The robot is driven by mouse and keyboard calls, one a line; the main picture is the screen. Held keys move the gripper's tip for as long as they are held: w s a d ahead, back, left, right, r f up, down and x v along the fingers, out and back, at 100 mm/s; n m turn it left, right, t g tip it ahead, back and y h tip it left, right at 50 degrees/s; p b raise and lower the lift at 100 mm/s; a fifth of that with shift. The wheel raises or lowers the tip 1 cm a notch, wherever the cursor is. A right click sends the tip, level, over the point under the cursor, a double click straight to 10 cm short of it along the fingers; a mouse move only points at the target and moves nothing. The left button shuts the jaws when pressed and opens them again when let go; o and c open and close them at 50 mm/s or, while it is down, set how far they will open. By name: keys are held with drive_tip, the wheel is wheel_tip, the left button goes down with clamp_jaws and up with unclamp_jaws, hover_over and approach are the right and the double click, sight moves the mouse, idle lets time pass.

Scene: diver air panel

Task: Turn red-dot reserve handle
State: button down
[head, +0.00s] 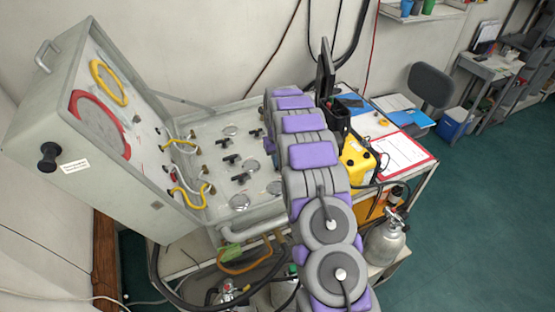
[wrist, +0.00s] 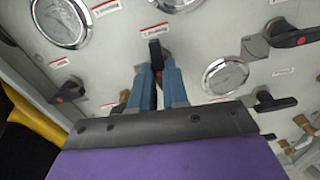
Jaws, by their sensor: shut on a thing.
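In the wrist view, my gripper (wrist: 158,72) has its two blue-grey fingers shut on a black handle (wrist: 155,50), one finger on each side. The handle points away from the gripper, and its lower part is hidden between the fingers. I cannot tell clearly whether it bears a red dot.
Round gauges (wrist: 225,76) and small red-edged labels surround the held handle. Yellow hoses (head: 187,195) hang at the case's left side. A yellow box (head: 357,160) and a red-edged sheet (head: 402,155) lie right of my arm. Green floor (head: 470,220) is open at the right.

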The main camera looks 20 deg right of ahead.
drive_tip(key=shift+r+n, duration=0.1)
drive_tip(key=shift+n, duration=0.2)
idle(0.4)
drive_tip(key=c, duration=1.1)
unclamp_jaws()
wheel_tip(320, 180, up, 17)
drive_tip(key=shift+w+r, duration=0.1)
